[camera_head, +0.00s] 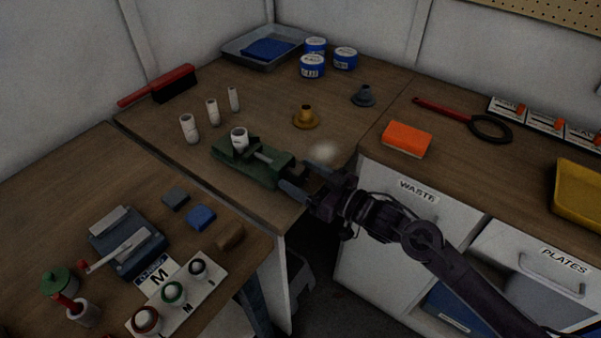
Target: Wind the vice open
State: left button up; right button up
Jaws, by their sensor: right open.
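The green vice (262,171) sits near the front corner of the wooden bench. A white cylinder (239,139) stands upright at its left end, by the jaws; I cannot tell whether the jaws grip it. My right gripper (300,180) reaches in from the lower right to the vice's right end. Its fingers are open, one on each side of that end. The vice's handle is hidden or too small to make out there. A pale blurred spot (323,154) shows just behind the gripper. My left gripper is out of view.
Several white cylinders (189,129) stand left of the vice. A brass flanged piece (306,119) and a grey one (363,96) stand behind it. An orange block (406,140) lies on the right counter. A gap opens below the bench's front edge.

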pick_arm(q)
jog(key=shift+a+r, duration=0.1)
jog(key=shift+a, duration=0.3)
pick_arm(e)
jog(key=shift+w+a, duration=0.15)
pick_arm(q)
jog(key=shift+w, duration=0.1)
pick_arm(e)
jog(key=c, duration=1)
jog(key=shift+n, duration=0.3)
jog(key=n+b, duration=0.1)
jog(key=n, duration=0.2)
jog(key=shift+f, duration=0.1)
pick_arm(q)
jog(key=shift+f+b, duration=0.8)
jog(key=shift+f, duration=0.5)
pick_arm(e)
jog(key=shift+n, duration=1.6)
